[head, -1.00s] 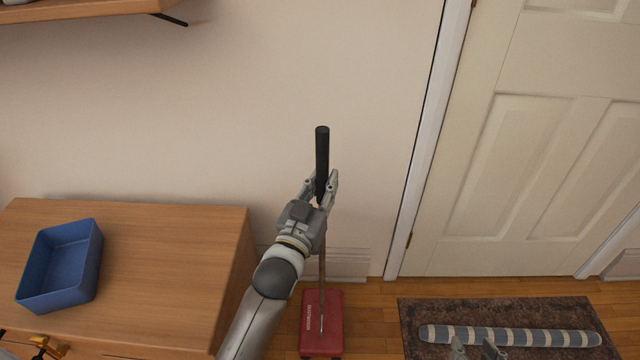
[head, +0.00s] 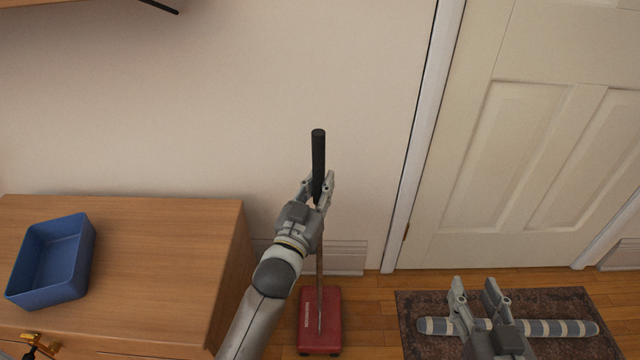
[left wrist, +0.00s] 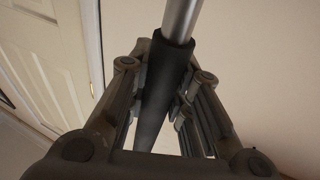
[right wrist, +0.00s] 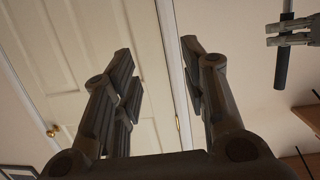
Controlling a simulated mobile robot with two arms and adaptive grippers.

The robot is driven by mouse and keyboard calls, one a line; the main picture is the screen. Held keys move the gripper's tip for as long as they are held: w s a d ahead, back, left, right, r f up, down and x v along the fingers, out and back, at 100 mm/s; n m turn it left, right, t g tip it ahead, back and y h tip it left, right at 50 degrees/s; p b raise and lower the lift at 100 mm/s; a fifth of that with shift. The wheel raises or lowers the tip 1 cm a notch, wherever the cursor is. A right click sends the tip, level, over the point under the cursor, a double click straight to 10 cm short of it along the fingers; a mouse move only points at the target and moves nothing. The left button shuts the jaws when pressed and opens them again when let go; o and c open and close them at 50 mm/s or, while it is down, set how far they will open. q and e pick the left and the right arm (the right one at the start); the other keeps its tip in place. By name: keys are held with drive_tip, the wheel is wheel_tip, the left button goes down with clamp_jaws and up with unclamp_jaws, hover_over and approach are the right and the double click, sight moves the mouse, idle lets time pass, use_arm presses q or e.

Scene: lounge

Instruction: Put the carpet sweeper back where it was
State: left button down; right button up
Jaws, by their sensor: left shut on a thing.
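The carpet sweeper stands upright by the wall, its red head (head: 320,322) on the wooden floor and its thin pole rising to a black grip (head: 318,152). My left gripper (head: 317,188) is shut on the lower part of the black grip. In the left wrist view the black grip (left wrist: 163,90) lies between the fingers, with the metal pole (left wrist: 181,20) beyond. My right gripper (head: 475,287) is open and empty, above the dark mat. In the right wrist view its fingers (right wrist: 158,70) are apart, and the black grip (right wrist: 281,68) in my left gripper shows at top right.
A wooden cabinet (head: 150,262) with a blue bin (head: 50,262) on top stands left of the sweeper. A dark mat (head: 560,300) with a striped roll (head: 550,328) lies before the white door (head: 540,140). A strip of bare floor lies between sweeper and mat.

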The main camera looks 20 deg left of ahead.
use_arm(q)
drive_tip(key=shift+r, duration=0.25)
drive_tip(key=c, duration=1.3)
unclamp_jaws()
drive_tip(key=shift+f, duration=0.2)
drive_tip(key=s+f+g, duration=0.3)
drive_tip(key=s, duration=0.4)
drive_tip(key=s+f+m+g+p, duration=0.1)
drive_tip(key=s+f+g, duration=0.2)
drive_tip(key=s, duration=0.4)
drive_tip(key=s+f+g, duration=0.3)
drive_tip(key=s, duration=0.4)
drive_tip(key=shift+s+d+f+m+g+p, duration=0.1)
drive_tip(key=shift+s+f+m+g+p, duration=0.05)
drive_tip(key=shift+s+m+g+p, duration=0.2)
use_arm(e)
drive_tip(key=s+d+f+g+h, duration=0.1)
drive_tip(key=s+d+f+g, duration=0.1)
drive_tip(key=s+f+g, duration=0.2)
wheel_tip(320, 180, down, 3)
drive_tip(key=shift+s+d+f+g+h, duration=0.1)
drive_tip(key=shift+s+d+g+h, duration=0.1)
drive_tip(key=shift+s+g+h, duration=0.25)
